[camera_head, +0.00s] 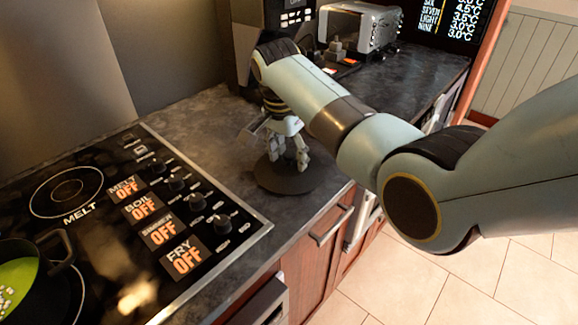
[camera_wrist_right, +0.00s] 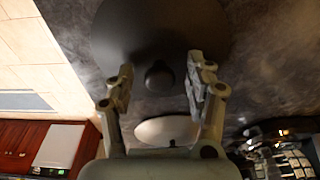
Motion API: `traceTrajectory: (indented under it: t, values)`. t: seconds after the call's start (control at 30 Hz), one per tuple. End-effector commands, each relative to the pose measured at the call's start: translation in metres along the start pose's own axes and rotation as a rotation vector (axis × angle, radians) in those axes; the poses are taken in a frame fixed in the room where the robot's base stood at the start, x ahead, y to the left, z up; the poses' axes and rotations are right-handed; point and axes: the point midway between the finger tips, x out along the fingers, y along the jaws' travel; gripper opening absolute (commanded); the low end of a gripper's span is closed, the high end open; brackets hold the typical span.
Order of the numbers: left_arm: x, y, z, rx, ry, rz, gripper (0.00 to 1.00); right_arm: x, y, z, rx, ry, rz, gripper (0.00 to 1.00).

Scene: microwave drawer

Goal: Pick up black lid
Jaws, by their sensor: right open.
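The black lid (camera_head: 285,178) is a dark round disc lying on the dark countertop beside the stove, near the counter's front edge. In the right wrist view the lid (camera_wrist_right: 160,30) fills the top middle, and its round knob (camera_wrist_right: 159,74) shows between my fingers. My right gripper (camera_head: 290,162) is above the lid, pointing down. In the right wrist view my right gripper (camera_wrist_right: 160,78) is open, with one finger on each side of the knob and a gap to both. My left gripper is not in view.
The black stove (camera_head: 130,220) with knobs and orange OFF labels lies left of the lid. A pot (camera_head: 30,275) with green contents stands on it. A silver toaster (camera_head: 358,28) stands at the back. Counter (camera_head: 420,75) to the right is mostly clear.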

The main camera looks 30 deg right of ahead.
Motion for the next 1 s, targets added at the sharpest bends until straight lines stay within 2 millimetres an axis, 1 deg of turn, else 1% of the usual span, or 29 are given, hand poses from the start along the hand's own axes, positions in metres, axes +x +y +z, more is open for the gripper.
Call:
traceTrajectory:
  t: [0.2, 0.23, 0.63, 1.0]
  values:
    - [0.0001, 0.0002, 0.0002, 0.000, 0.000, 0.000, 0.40, 0.0012, -0.0002, -0.0001, 0.000, 0.000, -0.001, 0.54]
    - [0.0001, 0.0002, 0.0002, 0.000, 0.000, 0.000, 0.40, 0.0012, -0.0001, -0.0001, 0.000, 0.000, -0.001, 0.52]
    - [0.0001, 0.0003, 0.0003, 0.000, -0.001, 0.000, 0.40, 0.0013, 0.0001, 0.0002, -0.001, 0.000, 0.000, 0.00]
    - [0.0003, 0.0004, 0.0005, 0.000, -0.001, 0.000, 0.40, 0.0001, -0.0001, 0.0003, -0.001, -0.001, 0.000, 0.00]
